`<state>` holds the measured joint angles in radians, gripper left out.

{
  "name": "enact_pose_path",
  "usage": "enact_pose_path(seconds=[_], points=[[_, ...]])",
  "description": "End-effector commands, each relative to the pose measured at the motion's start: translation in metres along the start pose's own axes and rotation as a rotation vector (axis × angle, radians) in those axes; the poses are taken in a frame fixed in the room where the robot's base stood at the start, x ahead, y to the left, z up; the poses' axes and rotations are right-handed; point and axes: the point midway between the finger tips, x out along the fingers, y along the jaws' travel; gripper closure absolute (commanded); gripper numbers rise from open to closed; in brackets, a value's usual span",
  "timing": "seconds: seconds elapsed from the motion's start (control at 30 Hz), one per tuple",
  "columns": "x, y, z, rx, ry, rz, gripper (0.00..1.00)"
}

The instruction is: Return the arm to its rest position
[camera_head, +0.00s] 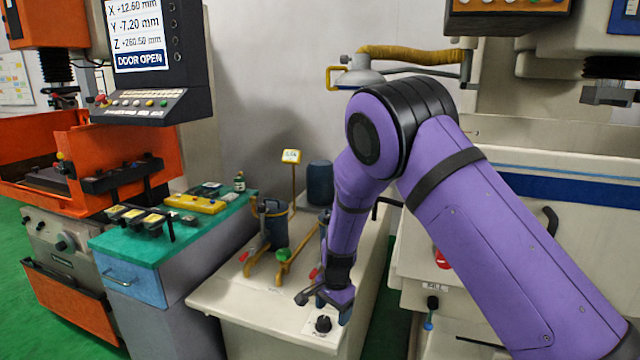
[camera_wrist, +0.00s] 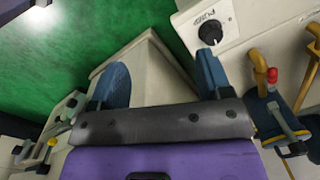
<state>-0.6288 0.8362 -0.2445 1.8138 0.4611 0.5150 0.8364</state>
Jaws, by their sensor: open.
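My purple arm reaches down from the right in the head view. My gripper (camera_head: 327,303) hangs low over the front end of the cream cabinet top (camera_head: 235,290), close to a black knob (camera_head: 323,324). In the wrist view my gripper (camera_wrist: 160,82) shows two blue fingers spread apart with nothing between them. The knob (camera_wrist: 210,32) stands on a pale plate marked "PUMP", beyond the right finger. I cannot tell whether a finger touches it.
Yellow pipes with red-handled valves (camera_head: 290,250) rise from the cabinet top behind my gripper. A teal-topped bench (camera_head: 150,240) with small parts stands left. A white machine (camera_head: 560,160) stands right. A hose-fed lamp-like fitting (camera_head: 362,75) hangs behind my elbow. Green floor shows below.

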Motion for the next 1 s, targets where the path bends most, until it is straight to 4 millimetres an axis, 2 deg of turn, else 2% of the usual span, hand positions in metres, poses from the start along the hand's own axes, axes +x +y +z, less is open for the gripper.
enact_pose_path(seconds=[0.17,0.37,0.5,0.7,1.0], points=[[-0.05,0.009,-0.011,-0.037,-0.009,-0.037,0.28],[-0.129,0.035,-0.023,-0.112,-0.014,-0.092,0.28],[-0.18,0.06,-0.028,-0.172,-0.007,-0.128,0.28],[-0.246,0.103,-0.031,-0.259,0.018,-0.174,0.28],[-0.323,0.174,-0.024,-0.387,0.081,-0.221,0.28]])
